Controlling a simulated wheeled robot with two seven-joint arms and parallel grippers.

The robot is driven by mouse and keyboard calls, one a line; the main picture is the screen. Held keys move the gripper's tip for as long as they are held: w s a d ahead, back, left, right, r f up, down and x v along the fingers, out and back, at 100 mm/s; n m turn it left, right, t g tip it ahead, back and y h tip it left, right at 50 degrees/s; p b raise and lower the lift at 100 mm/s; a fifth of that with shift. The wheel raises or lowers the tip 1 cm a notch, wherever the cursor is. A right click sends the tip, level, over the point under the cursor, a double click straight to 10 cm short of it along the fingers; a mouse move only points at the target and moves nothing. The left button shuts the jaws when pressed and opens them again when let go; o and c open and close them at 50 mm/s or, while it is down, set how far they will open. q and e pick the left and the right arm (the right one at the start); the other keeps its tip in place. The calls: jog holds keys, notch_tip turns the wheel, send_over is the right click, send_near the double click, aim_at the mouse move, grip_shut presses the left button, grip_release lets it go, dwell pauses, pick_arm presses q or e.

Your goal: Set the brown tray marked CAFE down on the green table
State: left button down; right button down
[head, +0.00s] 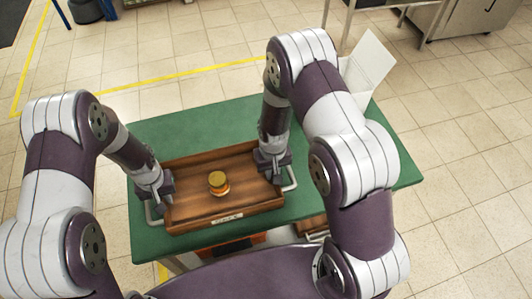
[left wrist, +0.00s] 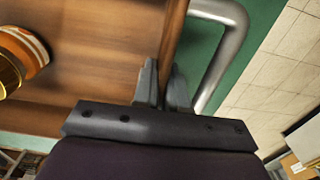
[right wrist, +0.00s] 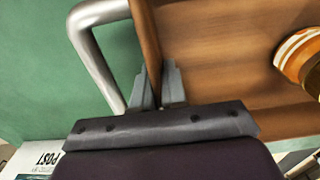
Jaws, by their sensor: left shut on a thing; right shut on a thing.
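The brown wooden tray (head: 190,213) is over the front left part of the green table (head: 190,125) and looks level. Its front label (head: 227,218) is too small to read surely. A jar with a gold lid (head: 218,183) stands upright inside it. My left gripper (head: 156,188) is shut on the tray's left wall, beside a metal handle (left wrist: 225,40). My right gripper (head: 270,163) is shut on the right wall, beside the other handle (right wrist: 95,60). Whether the tray's underside touches the table cannot be told.
The table's back strip and right part are mostly clear. A white open box or panel (head: 370,62) stands at the back right. A white item marked POST (right wrist: 40,160) shows in the right wrist view. Yellow lines (head: 180,75) mark the tiled floor.

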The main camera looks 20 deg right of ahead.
pick_arm(q)
jog(key=c, duration=1.5)
grip_release()
jog(key=shift+f, duration=0.5)
pick_arm(e)
jog(key=c, duration=1.5)
grip_release()
jog(key=shift+f, duration=0.55)
pick_arm(q)
jog(key=o, duration=0.3)
jog(key=shift+r, duration=0.15)
pick_arm(e)
jog(key=o, duration=0.3)
jog(key=shift+r, duration=0.15)
pick_arm(q)
jog(key=shift+o, duration=0.2)
pick_arm(e)
jog(key=shift+o, duration=0.2)
pick_arm(q)
notch_tip(320, 180, up, 12)
jog(key=shift+f, duration=0.25)
jog(key=shift+r, duration=0.2)
pick_arm(e)
jog(key=shift+r, duration=0.25)
notch_tip(320, 180, up, 12)
jog(key=shift+f, duration=0.2)
